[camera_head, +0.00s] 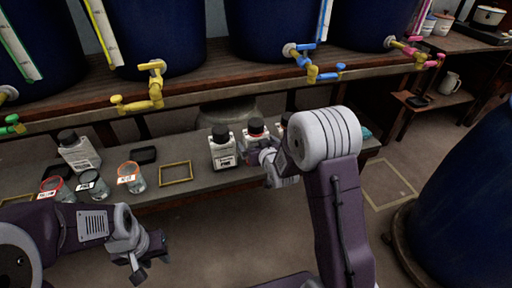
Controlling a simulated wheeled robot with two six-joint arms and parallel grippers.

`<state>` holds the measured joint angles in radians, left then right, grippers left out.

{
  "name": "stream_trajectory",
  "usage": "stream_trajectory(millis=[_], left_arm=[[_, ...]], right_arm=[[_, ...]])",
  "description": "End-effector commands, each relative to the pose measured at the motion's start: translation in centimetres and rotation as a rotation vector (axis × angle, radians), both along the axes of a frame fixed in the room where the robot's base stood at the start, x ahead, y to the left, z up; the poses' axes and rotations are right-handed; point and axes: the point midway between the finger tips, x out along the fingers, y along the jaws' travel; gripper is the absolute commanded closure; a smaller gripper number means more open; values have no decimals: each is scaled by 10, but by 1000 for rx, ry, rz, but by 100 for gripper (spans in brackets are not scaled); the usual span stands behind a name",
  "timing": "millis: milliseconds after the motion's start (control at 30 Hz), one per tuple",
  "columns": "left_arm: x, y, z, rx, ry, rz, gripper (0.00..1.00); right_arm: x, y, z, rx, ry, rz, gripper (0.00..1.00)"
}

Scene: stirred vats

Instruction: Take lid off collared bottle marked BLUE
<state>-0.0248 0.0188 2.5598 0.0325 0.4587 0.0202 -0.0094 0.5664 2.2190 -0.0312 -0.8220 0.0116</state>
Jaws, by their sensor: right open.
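Three white bottles with dark lids stand in a row on the low bench. The left bottle (222,150) has a black-lettered label too small to read surely. The middle bottle (255,132) shows a red band below its lid. The right bottle (284,120) is mostly hidden behind my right arm. I cannot read BLUE on any of them or tell which collar belongs to it. My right gripper (274,168) is open, just in front of the middle and right bottles; its fingertips are partly hidden. My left gripper (150,262) looks open and empty, low in front of the bench.
A larger white bottle (80,152) and several glass jars (131,178) stand at the bench's left. A yellow frame (176,173) lies empty on the bench. Yellow and blue taps (312,72) jut out above. A blue vat (465,210) stands at right.

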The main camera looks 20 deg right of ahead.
Motion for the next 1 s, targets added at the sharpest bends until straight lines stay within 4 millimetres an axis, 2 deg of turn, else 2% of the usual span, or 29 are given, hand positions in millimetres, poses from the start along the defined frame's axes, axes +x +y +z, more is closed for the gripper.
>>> stream_trajectory(millis=[33,100,267,467,567,700,900,1000], left_arm=[[0,0,-15,0,0,0,64],[0,0,-25,0,1,0,64],[0,0,-28,0,1,0,64],[0,0,-26,0,0,0,64],[0,0,-26,0,0,0,64],[0,0,-26,0,0,0,64],[0,0,-25,0,0,0,64],[0,0,-16,0,0,0,64]], right_arm=[[9,1,-13,0,-2,0,0],[22,1,-18,0,-4,0,0],[38,2,-20,0,-2,0,0],[39,2,-18,0,0,0,0],[39,2,-18,0,0,0,25],[39,2,-18,0,0,0,64],[39,2,-17,0,-1,0,64],[39,2,-3,0,-3,0,64]])
